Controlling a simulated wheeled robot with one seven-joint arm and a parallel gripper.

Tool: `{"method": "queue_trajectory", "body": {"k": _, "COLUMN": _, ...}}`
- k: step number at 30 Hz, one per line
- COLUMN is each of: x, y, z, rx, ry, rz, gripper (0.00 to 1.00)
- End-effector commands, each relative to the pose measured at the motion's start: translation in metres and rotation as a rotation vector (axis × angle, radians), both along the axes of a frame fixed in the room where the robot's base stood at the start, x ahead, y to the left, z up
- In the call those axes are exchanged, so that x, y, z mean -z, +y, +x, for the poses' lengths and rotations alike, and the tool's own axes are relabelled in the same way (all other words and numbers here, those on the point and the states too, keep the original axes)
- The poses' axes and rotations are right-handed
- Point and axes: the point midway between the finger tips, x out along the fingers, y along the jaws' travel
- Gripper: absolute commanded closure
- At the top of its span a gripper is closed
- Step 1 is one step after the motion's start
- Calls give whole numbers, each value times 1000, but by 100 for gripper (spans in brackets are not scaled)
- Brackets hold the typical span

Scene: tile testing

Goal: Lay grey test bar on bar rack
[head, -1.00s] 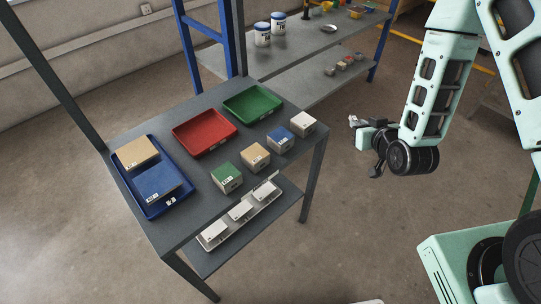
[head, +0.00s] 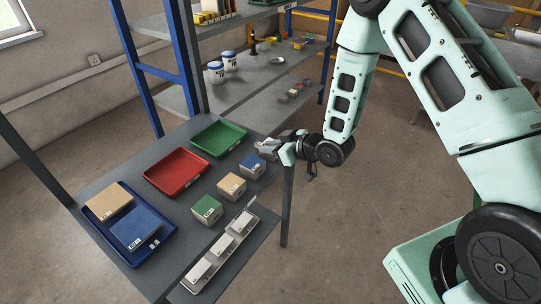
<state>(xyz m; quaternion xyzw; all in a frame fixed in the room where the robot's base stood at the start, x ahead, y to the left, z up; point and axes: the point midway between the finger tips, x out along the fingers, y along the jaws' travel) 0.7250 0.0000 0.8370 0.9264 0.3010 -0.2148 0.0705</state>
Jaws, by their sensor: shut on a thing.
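In the head view, my gripper (head: 284,147) is at the far right end of the table's row of blocks. It is shut on a pale grey block, which I take for the grey test bar (head: 266,146). The fingers partly hide the block, and I cannot tell whether it still touches the tabletop. A long pale rack (head: 186,284), which I take for the bar rack, is on the lower shelf at the table's front right. It holds three whitish blocks in a line, and a thin upright piece stands at its far end.
Blue (head: 252,167), tan (head: 232,186) and green (head: 207,210) blocks stand in a row on the table. Behind are a red tray (head: 176,173), a green tray (head: 218,140) and a blue tray (head: 159,243) holding a tan and a blue block. Shelving with blue posts stands beyond.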

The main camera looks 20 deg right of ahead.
Motion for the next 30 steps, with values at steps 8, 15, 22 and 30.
{"method": "queue_trajectory", "body": {"k": 8, "x": 33, "y": 0, "z": 0, "rx": 0, "ry": 1, "rz": 1, "gripper": 100}}
{"method": "queue_trajectory", "body": {"k": 15, "x": 33, "y": 0, "z": 0, "rx": 0, "ry": -1, "rz": 1, "gripper": 100}}
{"method": "queue_trajectory", "body": {"k": 22, "x": 40, "y": 0, "z": 0, "rx": 0, "ry": 0, "rz": 0, "gripper": 100}}
{"method": "queue_trajectory", "body": {"k": 30, "x": 46, "y": 0, "z": 0, "rx": 0, "ry": 0, "rz": 0, "gripper": 100}}
